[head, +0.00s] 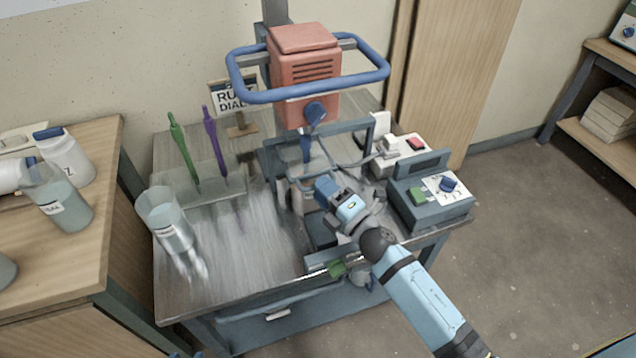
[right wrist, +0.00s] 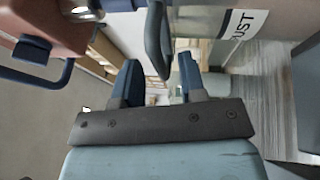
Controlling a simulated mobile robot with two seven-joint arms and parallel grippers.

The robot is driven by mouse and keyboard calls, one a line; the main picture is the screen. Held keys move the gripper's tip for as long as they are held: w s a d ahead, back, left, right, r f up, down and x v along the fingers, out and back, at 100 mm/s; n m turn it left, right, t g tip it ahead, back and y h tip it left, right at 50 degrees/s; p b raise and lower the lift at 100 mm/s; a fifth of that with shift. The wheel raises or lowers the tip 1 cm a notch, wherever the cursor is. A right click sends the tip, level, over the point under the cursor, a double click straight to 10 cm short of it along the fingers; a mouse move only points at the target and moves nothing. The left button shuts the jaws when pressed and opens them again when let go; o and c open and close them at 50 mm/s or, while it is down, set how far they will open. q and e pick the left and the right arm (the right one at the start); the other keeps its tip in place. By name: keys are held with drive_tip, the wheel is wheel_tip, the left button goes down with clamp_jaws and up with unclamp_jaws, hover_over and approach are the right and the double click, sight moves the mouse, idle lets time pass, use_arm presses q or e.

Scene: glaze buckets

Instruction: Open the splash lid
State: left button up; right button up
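A red mixer head (head: 305,75) with a blue ring handle stands over the steel cart. Below it, a dark blue-grey frame (head: 350,130) with clear-looking panels surrounds the mixing spot; I take it as the splash lid, but its edges are hard to make out. My right gripper (head: 324,188) reaches to the front of this enclosure. In the right wrist view, its two blue fingers (right wrist: 158,66) are apart, with a dark rounded bar (right wrist: 156,38) between or just beyond the tips. Contact cannot be told. My left gripper is not in view.
A control box (head: 430,200) with a blue knob stands right of my right gripper. A clear beaker (head: 166,220) and green and purple sticks (head: 212,145) in a holder are at left. The cart's front left is clear.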

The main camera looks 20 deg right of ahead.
drive_tip(key=shift+x, duration=1)
clamp_jaws()
